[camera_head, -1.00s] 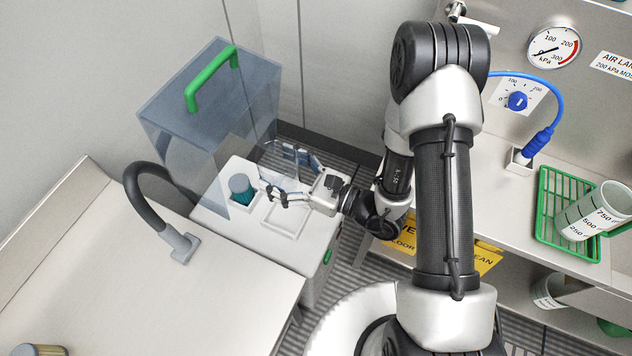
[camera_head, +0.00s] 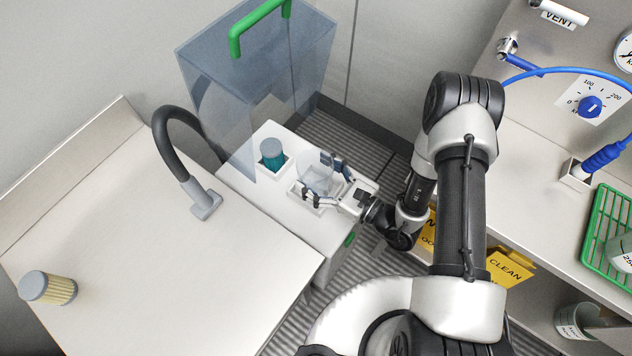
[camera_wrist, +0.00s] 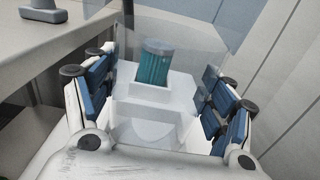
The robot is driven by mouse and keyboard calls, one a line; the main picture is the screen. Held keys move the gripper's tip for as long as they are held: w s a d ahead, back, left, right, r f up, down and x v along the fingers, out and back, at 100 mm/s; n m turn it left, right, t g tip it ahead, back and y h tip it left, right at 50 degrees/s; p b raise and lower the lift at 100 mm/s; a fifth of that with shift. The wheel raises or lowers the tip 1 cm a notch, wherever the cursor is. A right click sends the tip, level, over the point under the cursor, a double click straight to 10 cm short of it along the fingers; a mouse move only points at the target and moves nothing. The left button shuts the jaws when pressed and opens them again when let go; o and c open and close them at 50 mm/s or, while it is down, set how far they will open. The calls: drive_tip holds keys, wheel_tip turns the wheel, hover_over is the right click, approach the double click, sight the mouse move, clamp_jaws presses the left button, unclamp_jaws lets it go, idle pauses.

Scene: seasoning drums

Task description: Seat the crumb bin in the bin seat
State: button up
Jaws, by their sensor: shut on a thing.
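The crumb bin (camera_head: 316,173) is a clear, see-through box between my gripper's fingers. My gripper (camera_head: 325,183) is shut on it, coming from the right. The bin seat (camera_head: 296,196) is a square recess in the white top of the unit, directly below and behind the fingers. The bin appears over or in this seat; I cannot tell whether its base is down. In the wrist view the clear bin (camera_wrist: 150,128) is faint between the blue-padded fingers, and the gripper (camera_wrist: 157,105) spans it.
A teal cartridge (camera_head: 272,157) stands in a socket beside the seat. A clear hood with a green handle (camera_head: 236,42) rises behind. A black hose (camera_head: 172,135) and a pale yellow cartridge (camera_head: 48,288) are on the left counter. The steel bench (camera_head: 535,180) is at right.

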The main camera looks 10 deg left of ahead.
sight(302, 172)
drive_tip(key=shift+f+b, duration=0.65)
drive_tip(key=shift+f, duration=1.35)
drive_tip(key=shift+f, duration=0.2)
drive_tip(key=o, duration=1.2)
drive_tip(key=shift+r, duration=0.1)
drive_tip(key=shift+r, duration=0.15)
drive_tip(key=p+v, duration=0.2)
drive_tip(key=v, duration=1)
